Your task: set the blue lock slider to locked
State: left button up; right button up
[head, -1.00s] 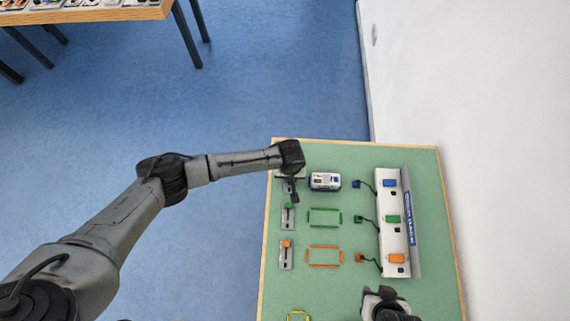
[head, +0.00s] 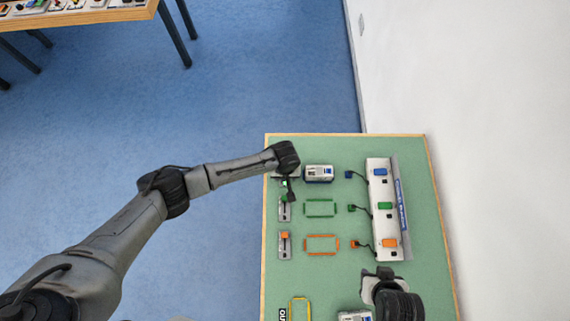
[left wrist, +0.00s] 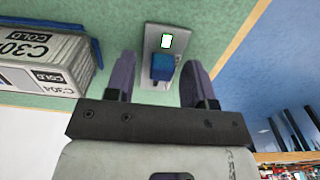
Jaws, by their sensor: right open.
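The blue lock slider (left wrist: 162,67) shows in the left wrist view as a blue knob on a grey plate (left wrist: 151,42). A small white window with a green edge (left wrist: 166,41) lies just beyond the knob. My left gripper (left wrist: 158,80) is open, with one dark finger on each side of the knob and a gap visible on both sides. In the head view my left wrist and gripper (head: 291,188) cover the blue slider at the board's far left corner. My right gripper (head: 383,274) is open over the near right part of the board, partly hidden by its own wrist.
A white case (head: 318,173) marked C304 COLD stands close beside the left gripper. A green outline (head: 320,208), an orange outline (head: 321,245) and an orange slider (head: 285,245) lie nearer. A white strip (head: 381,225) with coloured blocks stands at right, near the wall (head: 480,150).

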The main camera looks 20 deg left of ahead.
pick_arm(q)
notch_tip(320, 180, up, 14)
jog(key=p, duration=0.2)
jog(key=shift+p, duration=0.3)
dwell(0.3)
jog(key=shift+f, duration=0.1)
dwell(0.4)
